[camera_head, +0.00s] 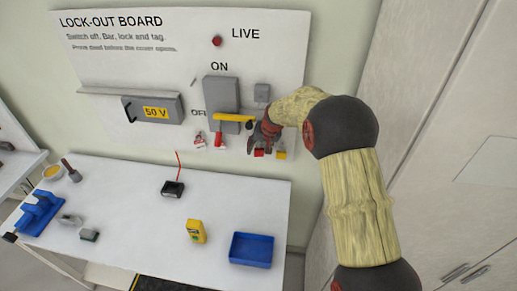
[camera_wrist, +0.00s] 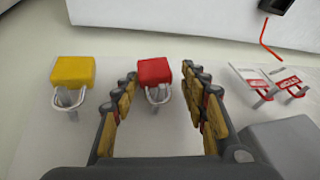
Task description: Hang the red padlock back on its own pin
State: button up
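The red padlock (camera_head: 259,153) hangs low on the board beside the yellow padlock (camera_head: 280,155). In the wrist view the red padlock (camera_wrist: 154,72) has its shackle around a grey pin (camera_wrist: 164,110). My gripper (camera_head: 262,140) is at the board just above the red padlock. In the wrist view my gripper's fingers (camera_wrist: 165,82) are spread on either side of the padlock, with visible gaps and nothing clamped. The yellow padlock (camera_wrist: 74,72) hangs on its own pin, left of the fingers in that view.
Two red-and-white tags (camera_head: 199,140) (camera_head: 220,141) hang left of my gripper. A yellow bar (camera_head: 234,117) crosses the grey switch box (camera_head: 221,92). The table below holds a blue tray (camera_head: 251,262), a yellow meter (camera_head: 196,231) and a black device (camera_head: 173,189). The table's middle is mostly clear.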

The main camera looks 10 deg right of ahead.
jog(key=shift+o, duration=0.7)
jog(key=v, duration=0.8)
jog(key=s+f+g, duration=0.2)
jog(key=s+f, duration=0.2)
jog(key=s, duration=0.4)
jog(key=s+r+t+b, duration=0.1)
jog(key=s+r+b, duration=0.1)
jog(key=s, duration=0.9)
jog(key=s+a+r+n+t+h+b, duration=0.1)
jog(key=s+r+b, duration=0.2)
jog(key=s, duration=0.9)
jog(key=s+r+n+b, duration=0.1)
jog(key=s+b, duration=0.5)
jog(key=s, duration=0.6)
jog(key=shift+r+t+h, duration=0.3)
jog(key=shift+r+t, duration=0.1)
jog(key=shift+r, duration=0.5)
